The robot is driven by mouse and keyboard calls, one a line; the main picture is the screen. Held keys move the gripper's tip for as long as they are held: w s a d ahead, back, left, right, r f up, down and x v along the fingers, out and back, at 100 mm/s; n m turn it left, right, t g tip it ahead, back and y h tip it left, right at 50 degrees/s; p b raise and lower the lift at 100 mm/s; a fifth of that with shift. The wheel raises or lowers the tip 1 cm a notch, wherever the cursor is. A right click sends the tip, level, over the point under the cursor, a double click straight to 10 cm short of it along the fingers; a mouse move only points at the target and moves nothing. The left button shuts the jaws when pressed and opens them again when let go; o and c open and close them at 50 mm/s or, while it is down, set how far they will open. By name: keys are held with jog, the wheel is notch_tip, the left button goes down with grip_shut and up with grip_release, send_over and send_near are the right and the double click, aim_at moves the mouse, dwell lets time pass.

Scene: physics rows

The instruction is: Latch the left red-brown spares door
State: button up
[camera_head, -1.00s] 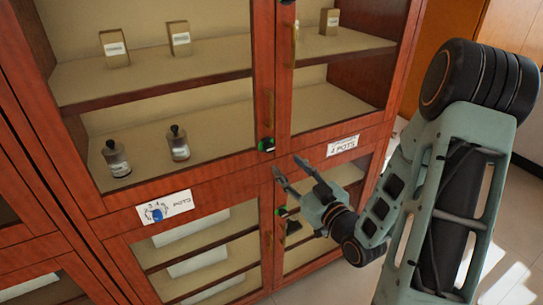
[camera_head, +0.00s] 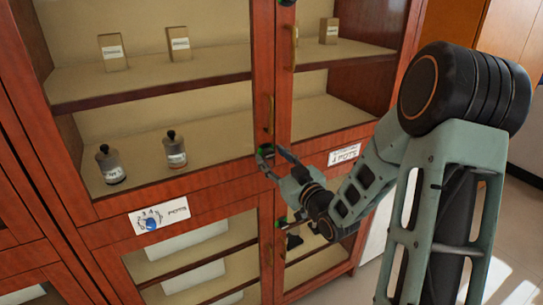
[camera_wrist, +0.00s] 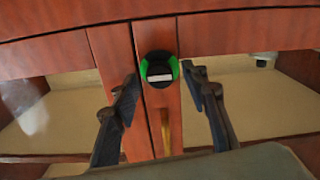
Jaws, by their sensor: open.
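The red-brown cabinet's upper left door (camera_head: 262,60) is glazed and looks closed or nearly so; I cannot tell whether it is flush. A round black latch with green side marks (camera_wrist: 158,70) sits at the frame edge; a pale bar lies across it. In the head view it is partly hidden behind my gripper (camera_head: 272,157). A brass handle (camera_head: 269,113) stands above it there and shows below it in the wrist view (camera_wrist: 165,130). My gripper (camera_wrist: 162,92) is open, one finger on each side of the latch, holding nothing. Contact cannot be told.
Small boxes (camera_head: 113,52) and two bottles (camera_head: 175,150) stand on shelves behind the glass. Labels (camera_head: 160,216) and (camera_head: 343,155) are on the middle rail. Another latch (camera_head: 281,212) shows below my gripper. Open floor (camera_head: 510,235) lies to the right.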

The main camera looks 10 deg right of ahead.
jog(key=shift+w+a, duration=0.15)
jog(key=shift+w, duration=0.3)
jog(key=shift+c, duration=0.2)
grip_shut()
